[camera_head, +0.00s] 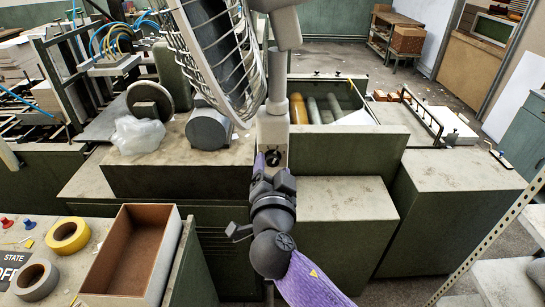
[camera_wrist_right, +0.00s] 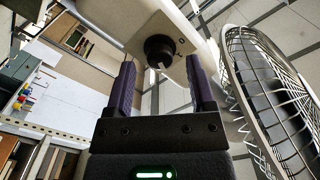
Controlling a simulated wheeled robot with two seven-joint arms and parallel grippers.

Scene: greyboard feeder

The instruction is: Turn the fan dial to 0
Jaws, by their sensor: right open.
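The fan (camera_head: 215,50) stands at the top centre of the head view, with a wire cage and a pale post. Its dial (camera_head: 272,158) is a small dark knob on the pale control box (camera_head: 273,130) of the post. My right gripper (camera_head: 272,162) is at the box. In the wrist view its two purple fingers (camera_wrist_right: 160,85) are open, one on each side below the dial, with nothing between them. The left gripper is not in view.
An open brown box (camera_head: 178,240), a yellow tape roll (camera_head: 67,236) and a grey tape roll (camera_head: 36,279) are on the bench at the lower left. A clear plastic bag (camera_head: 138,135) lies left of the fan. Green cabinets (camera_head: 455,170) stand to the right.

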